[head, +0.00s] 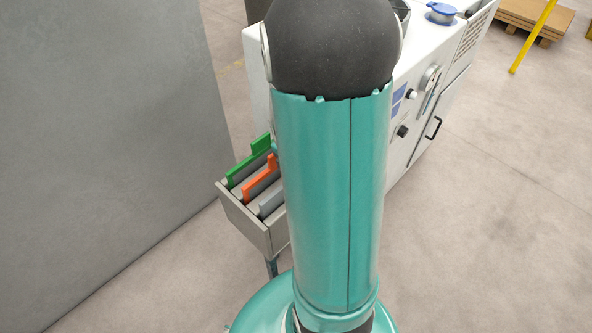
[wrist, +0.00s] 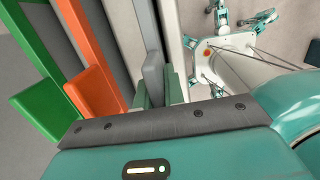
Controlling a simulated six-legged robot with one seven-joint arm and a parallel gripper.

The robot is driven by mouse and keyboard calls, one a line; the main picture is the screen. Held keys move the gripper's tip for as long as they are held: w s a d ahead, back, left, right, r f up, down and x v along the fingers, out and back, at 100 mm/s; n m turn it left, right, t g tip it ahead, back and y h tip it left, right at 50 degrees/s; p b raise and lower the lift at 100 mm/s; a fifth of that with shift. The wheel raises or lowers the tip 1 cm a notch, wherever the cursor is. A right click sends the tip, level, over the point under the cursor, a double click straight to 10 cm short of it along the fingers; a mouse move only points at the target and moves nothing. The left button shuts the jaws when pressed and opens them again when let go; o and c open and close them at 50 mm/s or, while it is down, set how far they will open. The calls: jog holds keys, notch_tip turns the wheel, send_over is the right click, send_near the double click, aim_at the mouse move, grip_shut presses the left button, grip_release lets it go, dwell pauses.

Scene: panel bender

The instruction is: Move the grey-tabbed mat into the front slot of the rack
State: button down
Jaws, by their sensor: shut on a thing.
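The grey-tabbed mat shows its tab (wrist: 152,84) in the wrist view, between the two green fingers of my gripper (wrist: 154,92), which are shut on it. In the head view the grey tab (head: 270,203) shows at the near side of the rack (head: 243,224), beside its near wall. How deep the mat sits is hidden. The orange-tabbed mat (head: 260,178) and the green-tabbed mat (head: 248,162) stand behind it in the rack. In the wrist view, the orange tab (wrist: 93,92) and green tab (wrist: 46,105) lie left of my gripper. My arm hides the gripper in the head view.
A white machine (head: 405,140) with knobs and a handle stands behind and right of the rack. A large grey panel (head: 110,120) rises at the left. A pallet with boards (head: 535,15) and a yellow post (head: 533,37) are far right. Open floor (head: 490,220) lies at the right.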

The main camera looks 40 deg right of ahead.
jog(key=c, duration=1.4)
grip_release()
jog(key=shift+r, duration=0.1)
notch_tip(320, 180, up, 14)
jog(key=a, duration=0.1)
jog(key=shift+a+f, duration=0.2)
jog(key=shift+a, duration=0.1)
jog(key=s+a+r+m+t, duration=0.1)
jog(key=a+r+m+t, duration=0.1)
jog(key=a+m, duration=0.4)
jog(key=s+a+r+m+t+y, duration=0.1)
jog(key=s+a+r+m, duration=0.1)
jog(key=a+r+m, duration=0.3)
jog(key=s+a+r+m+t, duration=0.1)
jog(key=a+r+m+t, duration=0.1)
jog(key=a+m, duration=0.5)
jog(key=a+r, duration=0.1)
jog(key=a, duration=0.2)
jog(key=shift+s+a+r+t, duration=0.15)
jog(key=shift+s+r+t, duration=0.15)
jog(key=shift+s, duration=0.05)
